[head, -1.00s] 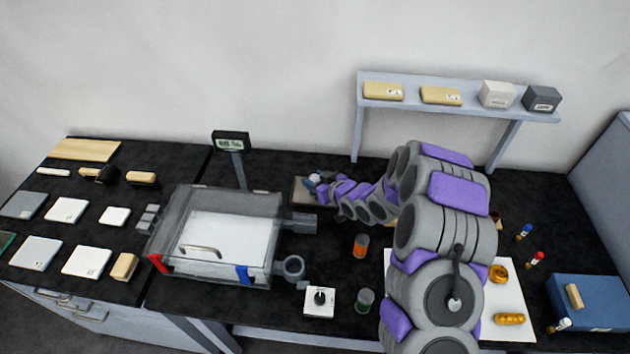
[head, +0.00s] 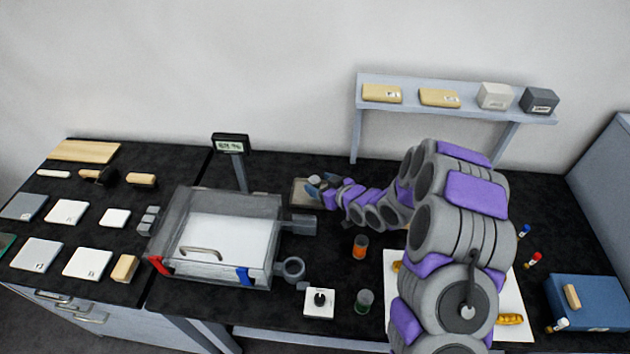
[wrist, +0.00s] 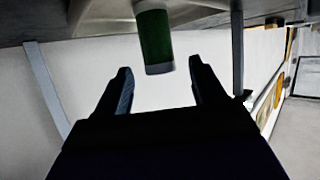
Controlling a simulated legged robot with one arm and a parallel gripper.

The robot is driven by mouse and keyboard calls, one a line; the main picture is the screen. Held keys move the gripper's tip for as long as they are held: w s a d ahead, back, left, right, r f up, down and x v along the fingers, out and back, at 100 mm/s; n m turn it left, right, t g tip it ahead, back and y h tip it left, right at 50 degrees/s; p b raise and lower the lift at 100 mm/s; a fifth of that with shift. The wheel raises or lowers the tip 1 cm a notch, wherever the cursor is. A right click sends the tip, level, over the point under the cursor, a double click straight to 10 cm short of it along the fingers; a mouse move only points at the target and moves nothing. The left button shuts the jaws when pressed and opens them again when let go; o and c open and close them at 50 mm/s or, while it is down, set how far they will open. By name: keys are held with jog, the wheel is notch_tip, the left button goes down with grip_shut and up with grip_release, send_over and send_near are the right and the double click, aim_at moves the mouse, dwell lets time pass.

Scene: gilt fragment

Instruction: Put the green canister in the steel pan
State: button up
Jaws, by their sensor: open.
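A green canister (wrist: 155,40) shows in the wrist view, just beyond and between the fingertips of my gripper (wrist: 160,70). The jaws are open, with the canister apart from both fingers. Its upper end in the picture is near a pale grey surface; contact with it is unclear. In the head view my gripper (head: 320,188) is low at the right side of a small flat pan (head: 298,198), which looks like the steel pan. Small grey-blue shapes there are too blurred to separate canister from fingers. A jar with green contents (head: 364,303) stands nearer the front.
A clear box with a white panel (head: 215,235) stands left of the pan. A display post (head: 238,170) rises behind it. An orange jar (head: 360,248) and a white dial block (head: 319,303) stand in front. A shelf (head: 450,105) is at the back right.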

aim_at(318, 184)
jog(key=v, duration=0.4)
jog(key=shift+p, duration=0.3)
